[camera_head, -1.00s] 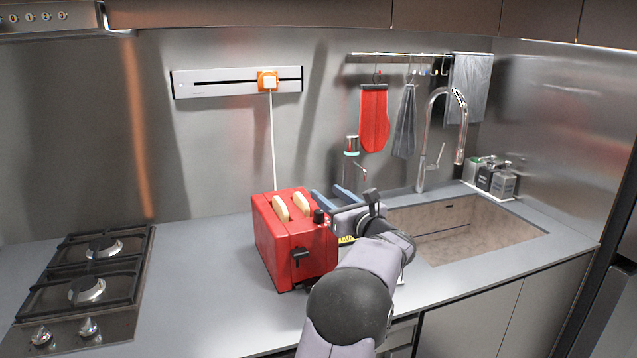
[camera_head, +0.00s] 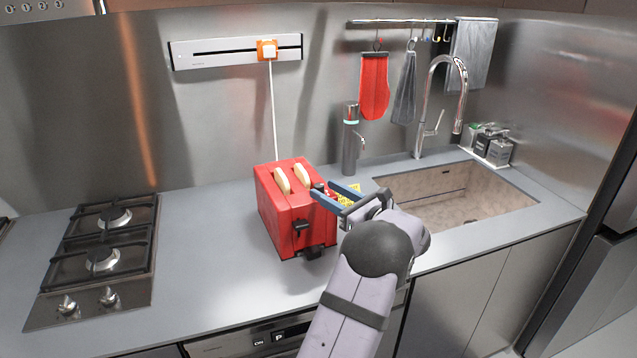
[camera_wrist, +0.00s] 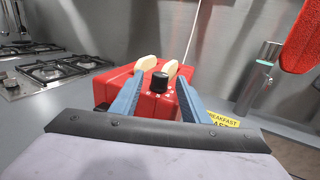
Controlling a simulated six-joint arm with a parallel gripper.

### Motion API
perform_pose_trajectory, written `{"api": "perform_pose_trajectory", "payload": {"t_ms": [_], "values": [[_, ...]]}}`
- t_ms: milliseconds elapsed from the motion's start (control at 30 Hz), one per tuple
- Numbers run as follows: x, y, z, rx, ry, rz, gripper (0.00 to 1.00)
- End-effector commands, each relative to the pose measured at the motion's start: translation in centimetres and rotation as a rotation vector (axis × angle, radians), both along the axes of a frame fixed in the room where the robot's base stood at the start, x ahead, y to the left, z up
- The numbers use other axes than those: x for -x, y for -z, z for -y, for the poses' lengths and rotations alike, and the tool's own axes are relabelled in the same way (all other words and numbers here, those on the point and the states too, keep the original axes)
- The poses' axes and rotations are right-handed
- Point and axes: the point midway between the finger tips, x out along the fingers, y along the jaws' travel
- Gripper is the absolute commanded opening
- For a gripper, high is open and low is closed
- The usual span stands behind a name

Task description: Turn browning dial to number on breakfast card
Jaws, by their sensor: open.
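A red toaster (camera_head: 290,215) stands on the grey counter with two slices of bread (camera_head: 292,179) in its slots. In the wrist view, the black browning dial (camera_wrist: 160,82) sits on the toaster's facing side, with small white marks below it. My gripper (camera_head: 325,190) is open at the toaster's right side. Its blue fingers (camera_wrist: 158,97) stand left and right of the dial in the wrist view; I cannot tell whether they touch it. A yellow breakfast card (camera_wrist: 222,119) lies right of the toaster, partly hidden by my gripper; its number is not readable.
A gas hob (camera_head: 98,262) is at the left, with clear counter (camera_head: 200,262) between it and the toaster. A sink (camera_head: 470,205) with a tall tap (camera_head: 428,100) is at the right. A dark bottle-shaped dispenser (camera_head: 350,145) stands behind my gripper. A white cord (camera_head: 272,110) runs down behind the toaster.

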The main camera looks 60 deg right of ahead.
Motion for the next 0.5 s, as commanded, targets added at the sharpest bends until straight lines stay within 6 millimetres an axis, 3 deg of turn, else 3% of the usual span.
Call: {"api": "perform_pose_trajectory", "payload": {"t_ms": [200, 500], "values": [[-2.6, -0.3, 0.9, 0.0, -0.001, -0.001, 0.42], [-3.7, -0.1, 1.4, 0.001, 0.001, 0.0, 0.42]]}}
